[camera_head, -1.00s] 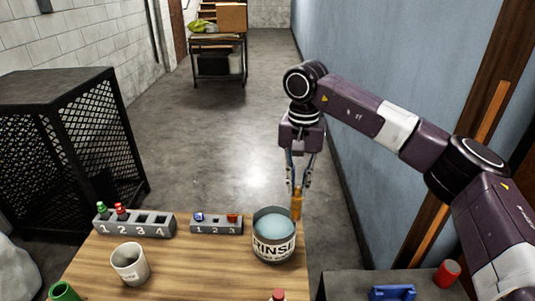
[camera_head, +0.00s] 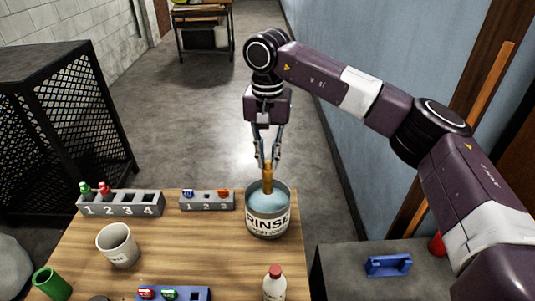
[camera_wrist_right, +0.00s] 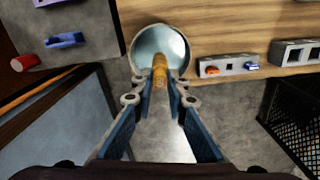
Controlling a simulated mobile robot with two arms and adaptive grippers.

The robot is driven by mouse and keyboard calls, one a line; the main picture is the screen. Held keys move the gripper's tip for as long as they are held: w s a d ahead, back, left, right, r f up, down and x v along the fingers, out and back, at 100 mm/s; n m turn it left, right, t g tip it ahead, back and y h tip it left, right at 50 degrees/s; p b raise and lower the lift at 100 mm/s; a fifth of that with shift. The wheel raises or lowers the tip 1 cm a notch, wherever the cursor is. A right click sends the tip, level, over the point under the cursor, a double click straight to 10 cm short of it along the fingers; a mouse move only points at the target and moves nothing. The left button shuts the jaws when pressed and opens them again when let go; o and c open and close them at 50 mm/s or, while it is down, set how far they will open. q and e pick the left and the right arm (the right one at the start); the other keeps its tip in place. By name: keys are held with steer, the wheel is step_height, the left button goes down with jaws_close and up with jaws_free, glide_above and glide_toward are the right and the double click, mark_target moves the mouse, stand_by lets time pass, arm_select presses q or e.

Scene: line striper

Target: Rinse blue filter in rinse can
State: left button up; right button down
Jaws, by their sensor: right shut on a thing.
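The rinse can (camera_head: 268,222), a grey can with a "RINSE" label and pale blue liquid, stands at the table's far right corner. My right gripper (camera_head: 268,164) points down above it, shut on a slim orange-brown piece (camera_head: 268,180). The piece's lower end overlaps the can's opening; I cannot tell whether it touches the liquid. In the right wrist view the fingers hold the piece (camera_wrist_right: 160,72) in front of the can (camera_wrist_right: 160,42). No blue shows on the held piece. A small blue piece (camera_head: 188,193) sits at slot 1 of the three-slot rack. My left gripper is out of view.
The three-slot rack (camera_head: 207,203) also holds an orange piece. A four-slot rack (camera_head: 120,206) holds green and red-topped items. A white mug (camera_head: 118,246), a red-capped bottle (camera_head: 274,285), a green cylinder (camera_head: 52,283) and a blue tray (camera_head: 190,294) stand nearer.

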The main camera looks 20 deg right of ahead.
mark_target(268, 185)
steer(key=shift+f, duration=0.65)
steer(key=shift+f+b, duration=0.4)
steer(key=shift+b, duration=0.1)
step_height(268, 185, down, 4)
steer(key=shift+r+b, duration=0.25)
steer(key=shift+b, duration=0.8)
steer(key=shift+f+b, duration=1.25)
steer(key=shift+f, duration=0.8)
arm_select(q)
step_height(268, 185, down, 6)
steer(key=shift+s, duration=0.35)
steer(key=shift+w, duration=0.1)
arm_select(e)
steer(key=shift+d, duration=0.1)
